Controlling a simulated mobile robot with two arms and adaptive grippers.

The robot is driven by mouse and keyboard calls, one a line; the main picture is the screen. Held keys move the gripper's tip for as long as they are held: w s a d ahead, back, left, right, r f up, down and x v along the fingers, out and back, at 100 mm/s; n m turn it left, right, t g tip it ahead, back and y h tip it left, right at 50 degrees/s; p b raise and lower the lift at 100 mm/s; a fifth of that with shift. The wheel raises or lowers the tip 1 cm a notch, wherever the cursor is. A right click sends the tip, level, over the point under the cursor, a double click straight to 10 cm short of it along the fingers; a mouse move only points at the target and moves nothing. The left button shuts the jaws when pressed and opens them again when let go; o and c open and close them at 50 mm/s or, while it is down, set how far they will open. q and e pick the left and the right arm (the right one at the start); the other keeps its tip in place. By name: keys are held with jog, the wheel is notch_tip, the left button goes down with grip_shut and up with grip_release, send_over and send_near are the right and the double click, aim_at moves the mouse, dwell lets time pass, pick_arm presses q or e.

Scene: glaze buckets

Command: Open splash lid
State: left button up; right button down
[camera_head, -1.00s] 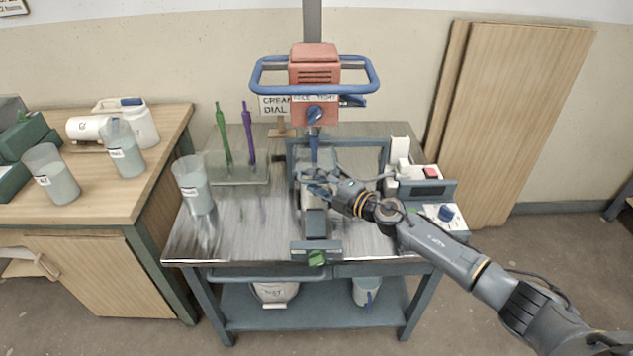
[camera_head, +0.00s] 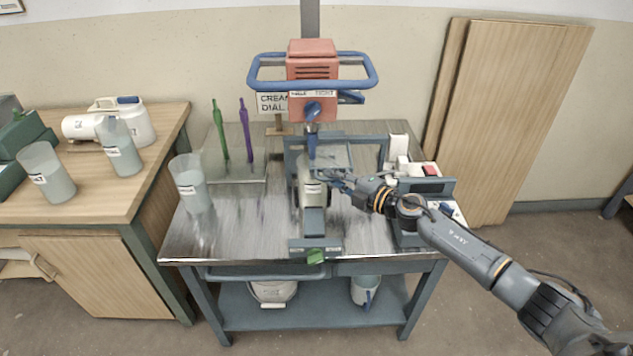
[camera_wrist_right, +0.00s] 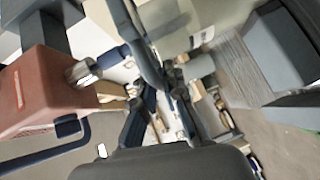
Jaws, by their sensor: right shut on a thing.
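The mixer (camera_head: 313,72), with a red head and blue guard bar, stands at the back of the metal table. Its blue shaft (camera_head: 312,145) points down to a pale bucket (camera_head: 308,195) on the stand. A greyish see-through panel (camera_head: 336,156), apparently the splash lid, is beside the shaft, behind my gripper. My right gripper (camera_head: 336,180) is shut at the bucket's upper right, at the lid's near edge. In the right wrist view the fingers (camera_wrist_right: 172,82) close at a dark bar (camera_wrist_right: 145,45); the exact contact is unclear. My left gripper is not in view.
A control box (camera_head: 425,188) with a red switch stands right of the bucket, close under my right arm. A glaze beaker (camera_head: 189,185) and a tray with green and purple tools (camera_head: 233,172) are on the left. The table's front left is clear.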

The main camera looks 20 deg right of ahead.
jog(key=s+d+b, duration=0.1)
jog(key=s+d, duration=0.1)
jog(key=d, duration=0.5)
jog(key=c, duration=1.4)
grip_release()
jog(key=v, duration=1.2)
